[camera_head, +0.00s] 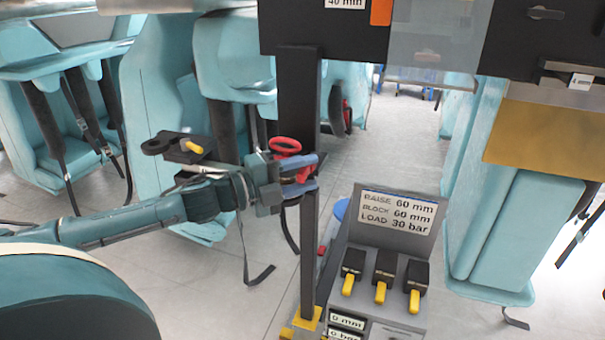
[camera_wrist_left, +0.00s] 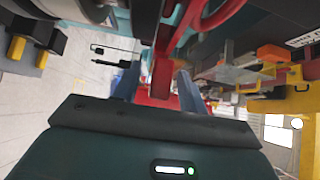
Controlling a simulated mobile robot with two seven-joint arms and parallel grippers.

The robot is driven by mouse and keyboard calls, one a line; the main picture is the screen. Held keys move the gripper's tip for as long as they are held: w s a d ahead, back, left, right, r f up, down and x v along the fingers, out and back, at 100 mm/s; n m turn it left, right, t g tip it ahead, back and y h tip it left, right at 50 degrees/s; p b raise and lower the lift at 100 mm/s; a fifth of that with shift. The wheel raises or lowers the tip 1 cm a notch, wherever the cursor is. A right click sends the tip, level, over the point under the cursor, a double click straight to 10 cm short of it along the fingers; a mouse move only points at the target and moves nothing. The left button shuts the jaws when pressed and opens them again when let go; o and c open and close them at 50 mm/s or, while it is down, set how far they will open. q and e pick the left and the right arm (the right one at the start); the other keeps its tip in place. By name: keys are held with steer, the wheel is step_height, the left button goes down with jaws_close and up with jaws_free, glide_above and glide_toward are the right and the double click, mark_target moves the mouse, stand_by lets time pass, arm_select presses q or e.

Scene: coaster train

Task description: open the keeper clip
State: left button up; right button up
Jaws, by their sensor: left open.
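A red part with a loop (camera_head: 290,152) shows beside the dark upright post (camera_head: 308,225) in the head view. My left gripper (camera_head: 308,176) is at the post, just below the loop, with its blue-grey fingers apart. In the left wrist view a red bar (camera_wrist_left: 162,75) shows between the fingers, with a curved red piece (camera_wrist_left: 215,18) above it. I cannot tell whether the fingers touch the bar. I cannot clearly make out which part is the keeper clip. My right gripper is not in view.
A panel with yellow-tipped levers (camera_head: 381,268) and a sign (camera_head: 398,215) stands right of the post. A black bracket with a yellow peg (camera_head: 193,147) is behind my left forearm. Teal seats (camera_head: 160,130) stand behind, with hanging straps. Open floor (camera_head: 385,140) lies beyond.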

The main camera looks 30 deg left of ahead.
arm_select(q)
jaws_close()
stand_by(0.3)
